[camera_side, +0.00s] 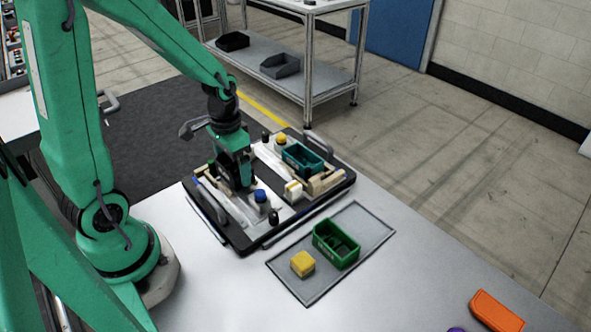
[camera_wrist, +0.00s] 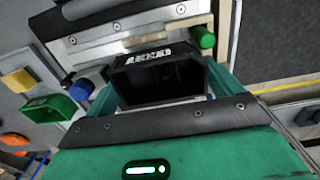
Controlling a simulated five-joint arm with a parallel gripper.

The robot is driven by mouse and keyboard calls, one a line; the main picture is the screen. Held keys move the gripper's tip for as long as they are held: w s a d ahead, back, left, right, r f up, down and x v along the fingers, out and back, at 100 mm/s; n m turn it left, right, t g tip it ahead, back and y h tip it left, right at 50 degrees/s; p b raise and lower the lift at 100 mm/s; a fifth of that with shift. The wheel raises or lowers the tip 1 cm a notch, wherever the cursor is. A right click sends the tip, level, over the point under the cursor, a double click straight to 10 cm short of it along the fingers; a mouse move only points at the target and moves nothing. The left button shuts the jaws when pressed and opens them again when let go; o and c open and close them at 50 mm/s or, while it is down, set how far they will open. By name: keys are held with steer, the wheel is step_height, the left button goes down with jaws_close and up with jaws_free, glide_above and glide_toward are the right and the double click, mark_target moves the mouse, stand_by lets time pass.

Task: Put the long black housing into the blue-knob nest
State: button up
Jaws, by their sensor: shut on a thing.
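My gripper (camera_side: 236,180) is low over the left half of the black pallet fixture (camera_side: 243,248). It is shut on the long black housing, an open-topped black box (camera_wrist: 160,78) held between the teal fingers in the wrist view. The blue knob (camera_side: 260,196) is just right of my gripper in the side view; it also shows left of the housing in the wrist view (camera_wrist: 82,88). A green knob (camera_wrist: 203,37) is on the housing's other side. The nest is mostly hidden by my gripper and the housing; I cannot tell whether the housing touches its floor.
A teal housing (camera_side: 303,158) sits in the other half of the pallet, near a yellow knob (camera_side: 281,139). A grey mat (camera_side: 313,294) holds a green bin (camera_side: 336,245) and a yellow block (camera_side: 303,263). An orange object (camera_side: 495,312) lies at the front right.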

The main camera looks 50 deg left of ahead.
steer(key=shift+f, duration=0.8)
steer(key=o, duration=0.8)
steer(key=shift+c, duration=0.2)
steer(key=shift+r, duration=0.1)
steer(key=shift+r, duration=3.85)
